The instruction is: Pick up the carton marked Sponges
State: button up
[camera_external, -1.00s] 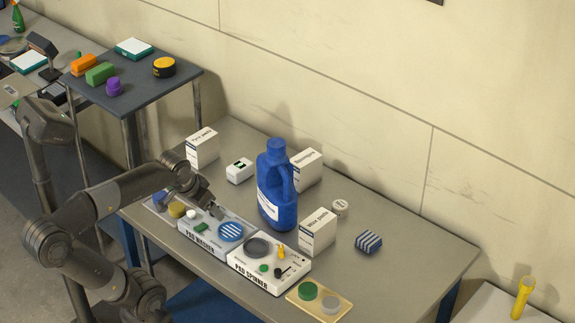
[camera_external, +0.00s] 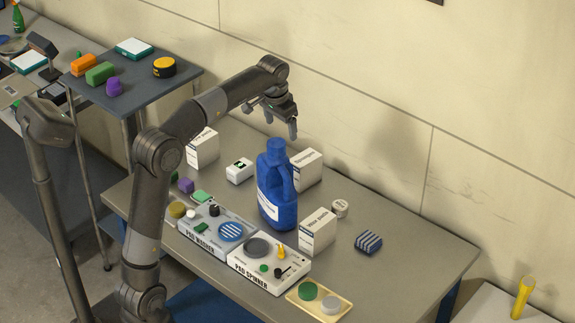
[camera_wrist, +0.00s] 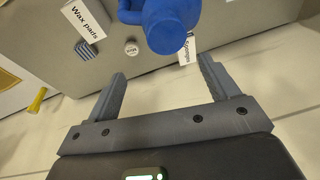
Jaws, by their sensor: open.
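The white carton marked Sponges (camera_external: 308,165) stands on the workbench just behind the blue jug (camera_external: 277,195), which hides part of it. In the wrist view, a sliver of the carton (camera_wrist: 187,49) with its label shows beside the blue jug (camera_wrist: 166,22). My gripper (camera_external: 281,127) is raised above the jug and the carton, and touches neither. Its jaws are open and empty, and in the wrist view the fingers (camera_wrist: 162,75) stand wide apart.
Cartons marked Wax pads (camera_external: 317,232) and another white carton (camera_external: 203,149) stand nearby on the workbench (camera_external: 400,235). A small round tin (camera_external: 340,207) and a striped block (camera_external: 368,242) lie to the right. The pad washer (camera_external: 205,240) and pad spinner (camera_external: 265,270) sit in front. The wall is close behind.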

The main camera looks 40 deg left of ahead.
jog(key=w+a+f+g, duration=0.15)
jog(key=w+f, duration=0.45)
jog(key=w, duration=0.6)
send_near(305, 158)
jog(key=shift+w+a+g+h, duration=0.2)
jog(key=shift+w+g+h, duration=0.1)
jog(key=shift+g, duration=0.15)
notch_tip(305, 158, down, 5)
jog(key=shift+r, duration=0.1)
jog(key=shift+w+f, duration=0.2)
jog(key=shift+f, duration=2.55)
jog(key=shift+c, duration=0.2)
jog(key=c, duration=1.1)
